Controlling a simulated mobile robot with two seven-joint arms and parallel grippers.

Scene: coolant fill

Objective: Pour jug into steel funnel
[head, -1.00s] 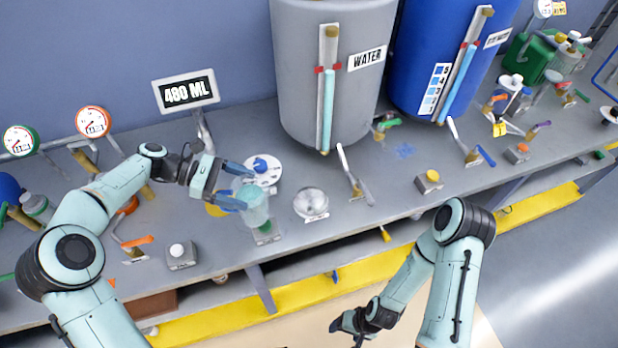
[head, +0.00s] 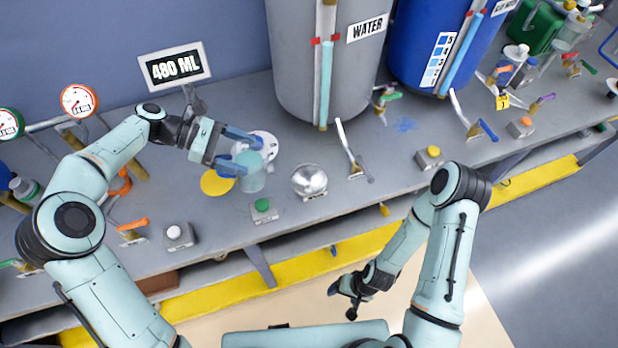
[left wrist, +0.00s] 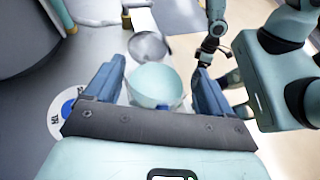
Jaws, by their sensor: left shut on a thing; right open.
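The jug (head: 251,176) is a translucent pale green vessel. My left gripper (head: 242,152) is shut on it and holds it roughly upright over the bench, left of the funnel. The left wrist view shows the jug's round mouth (left wrist: 156,84) between the two blue fingers. The steel funnel (head: 309,181) is a shiny bowl on the bench, just right of the jug and apart from it. It also shows beyond the jug in the left wrist view (left wrist: 149,46). My right gripper (head: 342,302) is open and empty, low in front of the bench.
A display (head: 175,68) reads 480 ML. The grey WATER tank (head: 300,75) stands behind the funnel, with a blue tank (head: 415,50) to its right. A green button box (head: 263,210), a yellow disc (head: 217,183) and a lever (head: 352,158) are close by.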

